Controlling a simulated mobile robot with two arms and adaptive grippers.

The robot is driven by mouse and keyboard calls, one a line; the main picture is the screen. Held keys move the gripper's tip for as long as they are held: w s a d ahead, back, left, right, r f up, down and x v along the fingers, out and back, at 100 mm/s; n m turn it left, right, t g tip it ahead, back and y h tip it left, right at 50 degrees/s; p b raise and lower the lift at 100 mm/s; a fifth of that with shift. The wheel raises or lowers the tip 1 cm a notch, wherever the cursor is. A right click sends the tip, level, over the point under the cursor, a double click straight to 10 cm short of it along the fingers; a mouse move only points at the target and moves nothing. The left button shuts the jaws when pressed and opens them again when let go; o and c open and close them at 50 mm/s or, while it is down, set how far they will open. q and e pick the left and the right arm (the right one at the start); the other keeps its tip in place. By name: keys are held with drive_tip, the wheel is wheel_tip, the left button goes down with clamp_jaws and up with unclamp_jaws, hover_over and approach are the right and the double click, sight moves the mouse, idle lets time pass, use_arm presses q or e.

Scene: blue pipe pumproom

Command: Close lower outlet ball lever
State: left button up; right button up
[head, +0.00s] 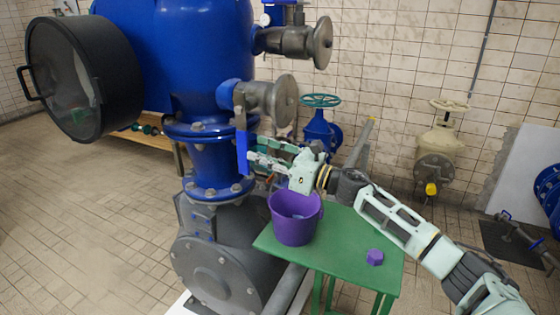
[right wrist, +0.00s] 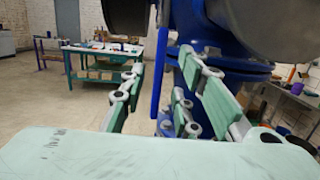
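The lower outlet ball lever is a flat blue bar (head: 242,145) hanging upright beside the lower grey outlet valve (head: 270,99) on the blue vessel. My right gripper (head: 256,153) reaches in from the right, with its fingertips at the lever's lower part. In the right wrist view the lever (right wrist: 160,72) stands upright between the spread fingers (right wrist: 163,85), nearer the left one. Gaps show on both sides, so the gripper looks open and not clamped. Whether a fingertip touches the lever I cannot tell. My left gripper is not in view.
A purple bucket (head: 294,218) and a small purple piece (head: 375,257) are on the green table (head: 345,240) below my right arm. An upper outlet valve (head: 301,41) is above. A round black door (head: 72,78) stands open at left. The floor at left is clear.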

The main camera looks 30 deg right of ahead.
drive_tip(key=shift+v, duration=2.95)
